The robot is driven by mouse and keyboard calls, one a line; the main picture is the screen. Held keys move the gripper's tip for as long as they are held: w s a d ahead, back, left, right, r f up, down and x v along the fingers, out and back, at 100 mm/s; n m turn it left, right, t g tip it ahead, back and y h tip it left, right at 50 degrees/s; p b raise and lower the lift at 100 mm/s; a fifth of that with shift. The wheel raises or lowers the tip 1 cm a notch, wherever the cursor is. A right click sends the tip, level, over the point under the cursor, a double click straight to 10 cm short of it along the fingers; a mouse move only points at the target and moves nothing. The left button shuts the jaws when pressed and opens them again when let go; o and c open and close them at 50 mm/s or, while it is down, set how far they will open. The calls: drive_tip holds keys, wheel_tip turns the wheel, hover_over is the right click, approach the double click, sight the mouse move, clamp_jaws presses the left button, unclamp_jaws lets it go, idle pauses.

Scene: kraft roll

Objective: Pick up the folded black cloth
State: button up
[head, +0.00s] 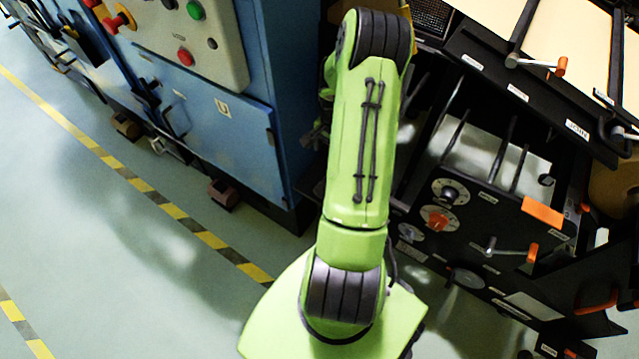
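I see no folded black cloth in the head view. My green arm rises through the middle of the view, and its upper joint bends away from the camera. My gripper does not show; the end of the arm is hidden behind the upper links or out of the frame.
A blue cabinet (230,135) with a control panel (188,38) of red and green buttons stands at the upper left. A black machine (485,215) with knobs and orange-tipped levers stands close on the right. The floor (110,250) with yellow-black tape is open at the lower left.

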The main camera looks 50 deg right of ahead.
sight(320, 191)
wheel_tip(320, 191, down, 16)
drive_tip(key=b, duration=0.5)
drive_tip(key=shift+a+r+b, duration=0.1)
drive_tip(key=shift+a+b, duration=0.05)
drive_tip(key=shift+b, duration=0.15)
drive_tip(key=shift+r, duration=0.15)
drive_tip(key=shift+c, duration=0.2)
